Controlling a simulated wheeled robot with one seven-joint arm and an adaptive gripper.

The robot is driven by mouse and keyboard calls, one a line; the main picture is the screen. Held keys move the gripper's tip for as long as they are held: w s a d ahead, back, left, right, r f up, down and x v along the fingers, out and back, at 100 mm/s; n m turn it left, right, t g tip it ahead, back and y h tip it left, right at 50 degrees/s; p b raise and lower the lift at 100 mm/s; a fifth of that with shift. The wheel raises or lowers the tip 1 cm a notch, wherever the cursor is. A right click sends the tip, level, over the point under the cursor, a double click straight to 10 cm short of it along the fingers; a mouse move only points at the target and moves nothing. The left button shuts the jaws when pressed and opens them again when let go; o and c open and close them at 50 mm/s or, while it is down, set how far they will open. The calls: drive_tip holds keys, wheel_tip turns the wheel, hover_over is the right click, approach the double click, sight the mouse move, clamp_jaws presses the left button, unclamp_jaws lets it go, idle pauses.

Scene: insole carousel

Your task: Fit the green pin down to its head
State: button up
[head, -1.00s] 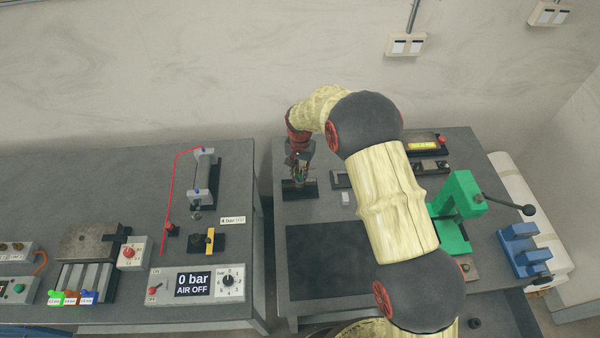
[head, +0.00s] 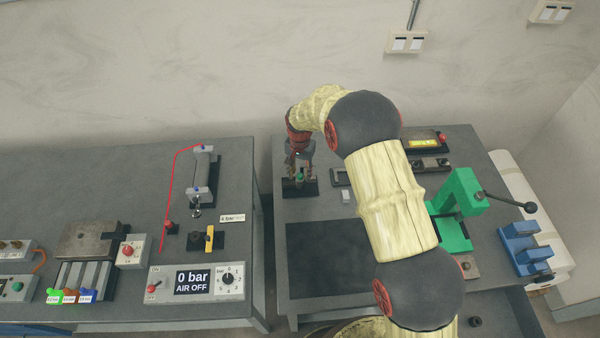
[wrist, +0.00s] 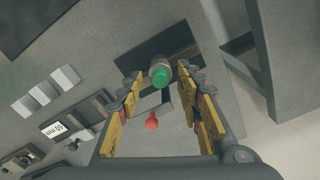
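The green pin (wrist: 160,75) shows its round green head on top of a grey cylindrical body in the wrist view. It also shows as a small green spot in the head view (head: 300,176), over a dark block (head: 309,189) at the back left of the right table. My gripper (wrist: 160,81) has its yellow fingers spread on both sides of the pin, with visible gaps. It appears not to touch the pin. In the head view my gripper (head: 300,166) is just above the block. How deep the pin sits cannot be told.
A red knob (wrist: 152,122) shows between the fingers in the wrist view. A white block (head: 346,197) stands to the right of the dark block. A green press (head: 460,205) stands farther right. A dark mat (head: 325,262) lies clear in front.

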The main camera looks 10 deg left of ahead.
sight(300, 174)
drive_tip(key=shift+r, duration=0.1)
wheel_tip(300, 174, up, 12)
idle(0.6)
idle(0.5)
drive_tip(key=s+d+r+n+t+b, duration=0.1)
drive_tip(key=s+d+r+b, duration=0.5)
drive_tip(key=s+d, duration=0.9)
drive_tip(key=s+d+r+n+t+b, duration=0.1)
drive_tip(key=s+d+r+t+b, duration=0.3)
drive_tip(key=s+d, duration=1.1)
drive_tip(key=s+r+b, duration=0.2)
drive_tip(key=s+r, duration=0.1)
drive_tip(key=shift+s+d+r+t, duration=0.2)
drive_tip(key=shift+t, duration=0.1)
